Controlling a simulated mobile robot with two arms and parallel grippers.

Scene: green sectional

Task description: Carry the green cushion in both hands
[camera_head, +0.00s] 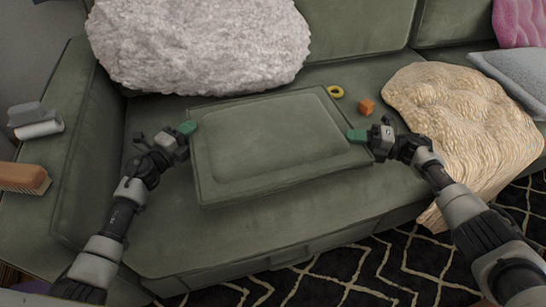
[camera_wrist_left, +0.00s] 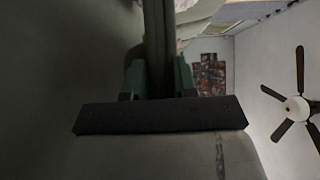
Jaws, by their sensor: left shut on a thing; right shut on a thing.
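The green cushion (camera_head: 272,142) is a flat rectangular pad in front of the green sofa seat in the head view. My left gripper (camera_head: 188,128) is shut on its left edge, near the far left corner. My right gripper (camera_head: 358,136) is shut on its right edge. In the left wrist view, the green fingers of my left gripper (camera_wrist_left: 160,80) stand either side of a dark edge, the cushion (camera_wrist_left: 158,40) seen edge-on. The head view does not clearly show whether the cushion touches the seat.
The green sofa (camera_head: 160,225) fills the scene. A white fluffy pillow (camera_head: 195,45) lies behind the cushion, and a cream throw (camera_head: 470,115) to the right. A yellow ring (camera_head: 336,91) and orange cube (camera_head: 366,107) lie on the seat. A brush (camera_head: 24,178) and lint roller (camera_head: 38,128) are on the left armrest.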

